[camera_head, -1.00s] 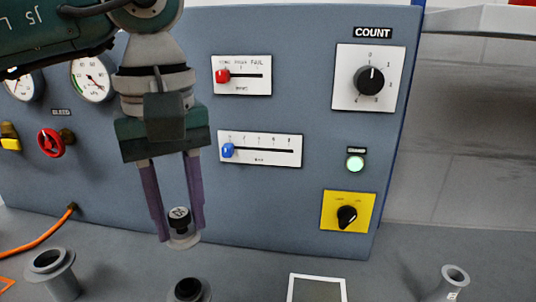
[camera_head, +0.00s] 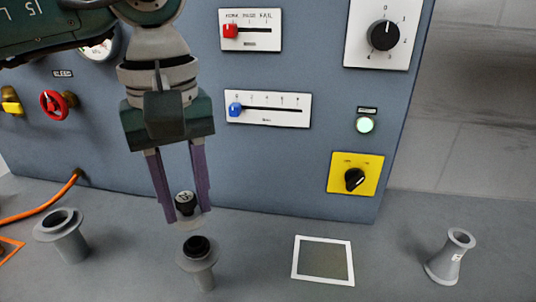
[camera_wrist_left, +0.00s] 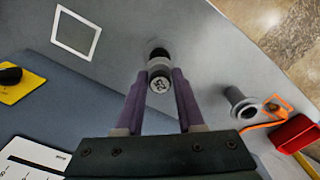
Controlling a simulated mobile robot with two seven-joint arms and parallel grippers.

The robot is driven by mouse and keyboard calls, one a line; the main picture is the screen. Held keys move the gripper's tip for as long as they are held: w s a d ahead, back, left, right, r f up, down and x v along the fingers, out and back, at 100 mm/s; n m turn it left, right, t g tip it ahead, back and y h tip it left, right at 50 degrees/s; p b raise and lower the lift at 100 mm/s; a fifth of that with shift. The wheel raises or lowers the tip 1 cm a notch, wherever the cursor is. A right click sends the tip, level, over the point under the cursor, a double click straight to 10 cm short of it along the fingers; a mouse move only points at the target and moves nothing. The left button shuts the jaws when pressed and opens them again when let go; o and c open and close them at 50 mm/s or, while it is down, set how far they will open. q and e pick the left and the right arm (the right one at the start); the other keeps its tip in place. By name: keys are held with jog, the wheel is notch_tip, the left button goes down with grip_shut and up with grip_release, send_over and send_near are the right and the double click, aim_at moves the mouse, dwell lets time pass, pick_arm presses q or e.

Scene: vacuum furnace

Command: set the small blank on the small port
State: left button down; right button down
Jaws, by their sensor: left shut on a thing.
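The small blank (camera_head: 186,203) is a grey disc with a dark, marked knob on top. My left gripper (camera_head: 187,214) points down and is shut on its knob, the disc hanging below the fingertips. Just below and slightly right stands a narrow grey port (camera_head: 203,274) with a black ring in its mouth, apparently the small port. The disc looks close above it but apart. In the left wrist view the knob (camera_wrist_left: 160,84) sits between the fingers, with the port's dark mouth (camera_wrist_left: 158,53) partly hidden beyond it. My right gripper is not seen.
A wider flanged port (camera_head: 67,246) stands left and a tapered grey port (camera_head: 442,268) right. A white-framed square (camera_head: 323,283) lies flat between the middle and right ports. The blue-grey panel (camera_head: 270,165) with sliders and knobs rises behind the gripper. An orange hose (camera_head: 45,211) runs at left.

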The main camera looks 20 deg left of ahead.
aim_at(188, 213)
pick_arm(q)
jog(key=shift+f+b, duration=0.9)
jog(key=shift+f, duration=0.8)
jog(key=shift+f+b, duration=0.55)
jog(key=shift+b, duration=0.05)
jog(key=shift+c, duration=2.2)
grip_release()
notch_tip(188, 213, up, 10)
jog(key=shift+b, duration=0.35)
